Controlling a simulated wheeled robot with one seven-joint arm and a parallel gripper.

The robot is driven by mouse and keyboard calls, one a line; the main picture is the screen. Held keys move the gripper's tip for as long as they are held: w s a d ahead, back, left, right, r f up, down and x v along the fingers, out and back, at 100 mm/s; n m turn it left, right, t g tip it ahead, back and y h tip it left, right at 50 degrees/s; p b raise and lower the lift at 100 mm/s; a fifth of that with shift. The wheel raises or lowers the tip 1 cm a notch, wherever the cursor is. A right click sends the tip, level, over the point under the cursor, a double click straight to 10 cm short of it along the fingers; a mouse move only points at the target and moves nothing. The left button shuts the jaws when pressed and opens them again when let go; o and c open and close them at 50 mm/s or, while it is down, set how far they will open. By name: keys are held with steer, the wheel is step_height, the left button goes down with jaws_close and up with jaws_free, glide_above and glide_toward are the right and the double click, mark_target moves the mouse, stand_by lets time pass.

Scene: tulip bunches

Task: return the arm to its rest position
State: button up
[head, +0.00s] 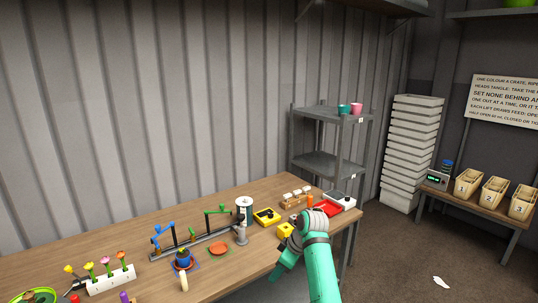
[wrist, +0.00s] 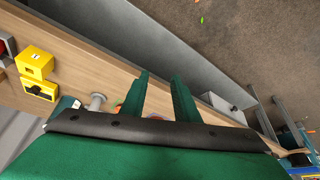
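My green arm (head: 320,270) rises from the bottom of the head view and bends over at a grey joint near the right end of the workbench (head: 215,280). My gripper (head: 276,277) hangs down from it by the bench's front edge. In the wrist view my gripper (wrist: 160,76) shows two green fingers standing apart, with bench wood visible between them and nothing held. The finger gap cannot be made out in the head view.
A rail with blue and green levers (head: 195,241) and a flower rack (head: 110,280) stand further left. A grey shelf (head: 330,165) stands behind; floor (head: 405,260) is open right.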

steer(key=s+a+f+m+t, duration=0.1)
steer(key=s+a+f, duration=0.1)
steer(key=a+f, duration=0.35)
steer(key=s+a+f+m+t+y, duration=0.1)
steer(key=s+a+f+m, duration=0.15)
steer(key=f, duration=0.55)
steer(key=s+a+f+m+t, duration=0.1)
steer(key=s+a+f+t, duration=0.15)
steer(key=f, duration=0.45)
steer(key=s+a+f+m+t+h, duration=0.1)
steer(key=s+f+m, duration=0.1)
steer(key=s+f, duration=0.35)
steer(key=s+a+f+m+t, duration=0.2)
steer(key=s+f, duration=0.1)
steer(key=s, duration=0.6)
steer(key=s+d+r+m+t+h, duration=0.1)
steer(key=s+d+r+m+h, duration=0.15)
steer(key=s, duration=0.85)
steer(key=s+d+r+m+t+h, duration=0.1)
steer(key=s+d+t, duration=0.15)
steer(key=s, duration=0.75)
steer(key=s+d+r+t, duration=0.1)
steer(key=s+d+r, duration=0.1)
steer(key=s+r, duration=0.6)
steer(key=s+d+r+t, duration=0.1)
steer(key=s+d+r, duration=0.2)
steer(key=s+r, duration=0.5)
steer(key=shift+d+r+m+h, duration=0.35)
steer(key=shift+r+h, duration=0.1)
steer(key=shift+r, duration=0.5)
